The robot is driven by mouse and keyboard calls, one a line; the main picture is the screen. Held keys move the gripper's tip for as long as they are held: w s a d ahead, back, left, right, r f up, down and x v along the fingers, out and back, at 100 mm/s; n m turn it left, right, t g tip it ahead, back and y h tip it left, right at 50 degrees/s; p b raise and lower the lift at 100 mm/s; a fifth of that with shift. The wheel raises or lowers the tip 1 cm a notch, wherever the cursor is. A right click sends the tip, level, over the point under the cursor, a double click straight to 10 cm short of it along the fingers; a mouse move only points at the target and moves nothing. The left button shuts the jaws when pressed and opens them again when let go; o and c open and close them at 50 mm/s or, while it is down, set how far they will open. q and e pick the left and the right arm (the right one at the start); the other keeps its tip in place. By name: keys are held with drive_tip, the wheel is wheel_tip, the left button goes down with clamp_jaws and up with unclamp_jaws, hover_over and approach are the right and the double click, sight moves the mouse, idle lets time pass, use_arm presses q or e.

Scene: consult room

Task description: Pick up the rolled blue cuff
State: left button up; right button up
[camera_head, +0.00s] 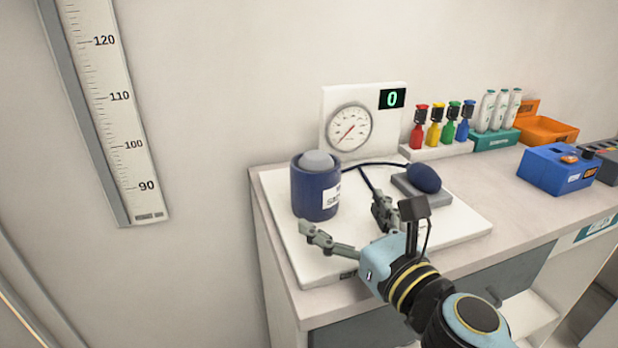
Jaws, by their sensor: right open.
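The rolled blue cuff (308,193) stands upright at the left of a white board (459,226) on the counter. It is a dark blue cylinder with a white label and a grey rounded top inside it. My right gripper (340,222) comes in from the lower right, in front of the cuff and a little to its right. Its fingers are spread wide and empty. One finger is near the cuff's lower front; the other is to its right. Whether a finger touches the cuff is unclear. My left gripper is not in view.
A gauge panel (364,98) stands behind the cuff. A dark blue bulb (424,177) lies on a grey block to the right, joined by a dark tube. Coloured bottles (435,127), an orange bin (546,131) and a blue box (556,172) stand farther right on the counter.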

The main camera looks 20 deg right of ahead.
sight(328, 197)
drive_tip(key=w, duration=0.3)
drive_tip(key=shift+w+a+r, duration=0.1)
drive_tip(key=shift+w+a, duration=0.2)
drive_tip(key=shift+w, duration=0.05)
drive_tip(key=w, duration=0.3)
drive_tip(key=w+a, duration=0.1)
drive_tip(key=w, duration=0.1)
drive_tip(key=shift+w+p, duration=0.2)
drive_tip(key=shift+p, duration=0.2)
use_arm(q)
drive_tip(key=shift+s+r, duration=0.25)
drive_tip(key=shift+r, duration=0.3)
use_arm(e)
drive_tip(key=shift+s, duration=0.1)
